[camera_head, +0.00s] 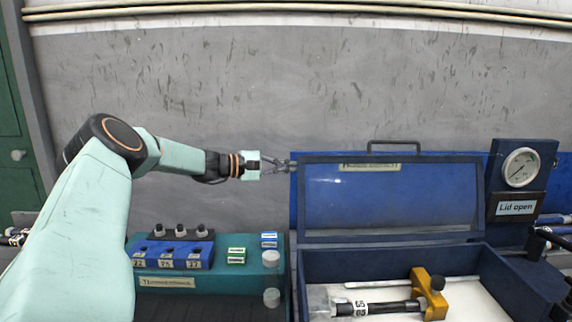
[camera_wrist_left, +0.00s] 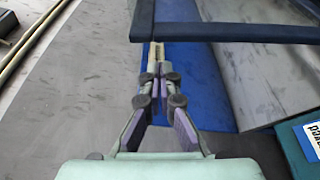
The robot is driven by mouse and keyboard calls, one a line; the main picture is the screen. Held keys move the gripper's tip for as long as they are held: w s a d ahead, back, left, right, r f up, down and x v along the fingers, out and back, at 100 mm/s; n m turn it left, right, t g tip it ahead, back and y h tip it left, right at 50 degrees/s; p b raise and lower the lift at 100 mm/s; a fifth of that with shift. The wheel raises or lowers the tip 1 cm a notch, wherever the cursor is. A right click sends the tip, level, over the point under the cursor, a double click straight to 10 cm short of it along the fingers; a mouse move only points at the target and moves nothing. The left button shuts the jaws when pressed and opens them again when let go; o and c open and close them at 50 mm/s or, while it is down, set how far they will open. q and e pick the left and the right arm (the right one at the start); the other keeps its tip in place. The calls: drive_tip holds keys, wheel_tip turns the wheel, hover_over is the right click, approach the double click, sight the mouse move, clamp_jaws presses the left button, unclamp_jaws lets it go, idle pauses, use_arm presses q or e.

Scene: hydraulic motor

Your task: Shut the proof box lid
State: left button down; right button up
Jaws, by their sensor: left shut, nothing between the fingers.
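The proof box (camera_head: 395,255) is blue, and its lid (camera_head: 391,196) stands raised at the back, with a clear window in a dark frame and a handle (camera_head: 394,143) on its top edge. A small sign (camera_head: 515,208) beside it reads "Lid open". My left gripper (camera_head: 290,164) is shut and empty at the lid's upper left edge. In the left wrist view the shut fingertips (camera_wrist_left: 159,70) are close to the dark lid frame (camera_wrist_left: 205,32); I cannot tell whether they touch. My right gripper is not in view.
Inside the box lie a hose piece (camera_head: 375,308) and a yellow clamp (camera_head: 430,292). A pressure gauge (camera_head: 521,168) stands right of the lid. A teal bench unit (camera_head: 205,281) with a blue fitting rack (camera_head: 180,254) is left of the box.

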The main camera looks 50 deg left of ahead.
use_arm(q)
drive_tip(key=shift+s+d+r+p, duration=0.25)
drive_tip(key=shift+d+p, duration=0.1)
drive_tip(key=shift+d, duration=0.15)
drive_tip(key=shift+s+d+r+p, duration=0.25)
drive_tip(key=shift+d+p, duration=0.1)
drive_tip(key=shift+d, duration=0.15)
